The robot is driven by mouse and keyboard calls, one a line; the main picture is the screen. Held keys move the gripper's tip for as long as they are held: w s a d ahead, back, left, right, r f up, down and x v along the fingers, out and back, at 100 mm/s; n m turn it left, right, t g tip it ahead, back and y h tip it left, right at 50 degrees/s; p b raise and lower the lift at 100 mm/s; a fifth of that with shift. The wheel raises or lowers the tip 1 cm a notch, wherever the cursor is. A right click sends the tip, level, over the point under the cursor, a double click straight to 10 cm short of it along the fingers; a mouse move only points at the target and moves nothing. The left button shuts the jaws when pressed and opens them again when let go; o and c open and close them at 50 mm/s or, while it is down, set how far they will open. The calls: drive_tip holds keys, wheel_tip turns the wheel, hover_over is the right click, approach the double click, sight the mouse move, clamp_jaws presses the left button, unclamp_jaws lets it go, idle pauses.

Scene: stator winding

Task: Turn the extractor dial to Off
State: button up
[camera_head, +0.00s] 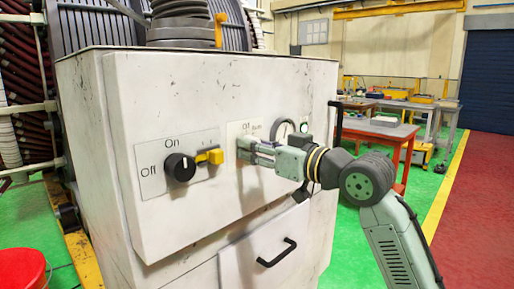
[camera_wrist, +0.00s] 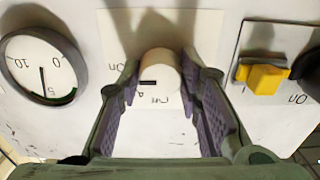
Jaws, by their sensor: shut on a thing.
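A round cream dial (camera_wrist: 161,68) with a short dark mark sits on the pale middle plate (camera_wrist: 118,30) of the cabinet front. My gripper (camera_head: 246,150) reaches in from the right and is shut on the dial. In the wrist view, which is upside down, its two purple-padded fingers (camera_wrist: 160,75) stand on either side of the dial. The plate's lettering is partly hidden, so I cannot tell for sure where the dial points. In the head view my fingers hide most of the dial.
Left of the plate in the head view are a black knob (camera_head: 180,167) marked On and Off and a yellow lever (camera_head: 212,157). A round gauge (camera_head: 285,129) is right of the dial. A black drawer handle (camera_head: 277,252) sits below. A red bucket (camera_head: 22,272) stands at lower left.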

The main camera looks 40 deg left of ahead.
drive_tip(key=shift+n+b, duration=3.15)
drive_tip(key=shift+n, duration=5.75)
drive_tip(key=o, duration=1.2)
drive_tip(key=shift+d, duration=0.1)
